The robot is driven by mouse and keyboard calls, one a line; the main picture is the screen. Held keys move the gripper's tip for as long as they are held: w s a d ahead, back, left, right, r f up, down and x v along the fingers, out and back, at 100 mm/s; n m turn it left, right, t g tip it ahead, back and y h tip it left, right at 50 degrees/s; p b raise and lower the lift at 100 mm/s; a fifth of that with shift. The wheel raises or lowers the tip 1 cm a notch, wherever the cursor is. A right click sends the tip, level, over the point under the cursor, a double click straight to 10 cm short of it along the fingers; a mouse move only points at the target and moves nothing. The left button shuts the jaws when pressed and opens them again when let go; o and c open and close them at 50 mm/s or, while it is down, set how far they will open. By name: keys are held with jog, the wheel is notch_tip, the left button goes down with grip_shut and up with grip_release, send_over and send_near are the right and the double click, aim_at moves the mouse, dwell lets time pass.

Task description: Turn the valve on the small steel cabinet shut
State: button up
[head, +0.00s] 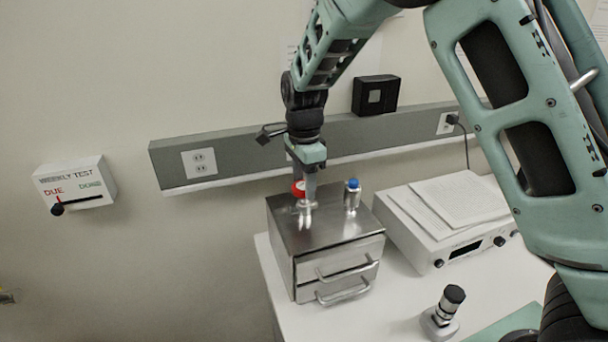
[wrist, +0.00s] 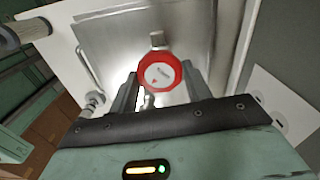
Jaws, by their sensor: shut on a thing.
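The small steel cabinet (head: 335,232) stands at the left of the white table, with two handled drawers at its front. Its bare top (wrist: 118,38) fills the upper middle of the wrist view. The red valve knob (head: 297,188) is on the cabinet top. In the wrist view the knob (wrist: 160,73) shows a red rim, a white face and a small red mark. My gripper (head: 307,200) points down at the knob. In the wrist view my gripper (wrist: 159,88) has one finger on each side of the knob, shut on it. The finger contact is partly hidden.
A blue-capped metal fitting (head: 353,194) stands on the cabinet top, right of my gripper. A white instrument (head: 440,232) with papers (head: 465,200) is to the right. A black-topped knob (head: 447,304) stands in front. A grey wall rail (head: 230,158) runs behind.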

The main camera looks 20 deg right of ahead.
aim_at(304, 185)
jog(key=m+p, duration=0.1)
jog(key=m, duration=0.2)
jog(key=m+p, duration=0.1)
jog(key=shift+r+p, duration=0.25)
jog(key=shift+p, duration=0.1)
jog(key=shift+f+m+p, duration=0.1)
jog(key=shift+m+p, duration=0.7)
jog(key=shift+m, duration=0.8)
jog(key=o, duration=1)
jog(key=shift+f, duration=0.1)
jog(key=shift+c, duration=0.2)
notch_tip(304, 185, up, 18)
jog(key=b, duration=0.4)
jog(key=shift+f+b, duration=0.25)
jog(key=shift+b, duration=0.1)
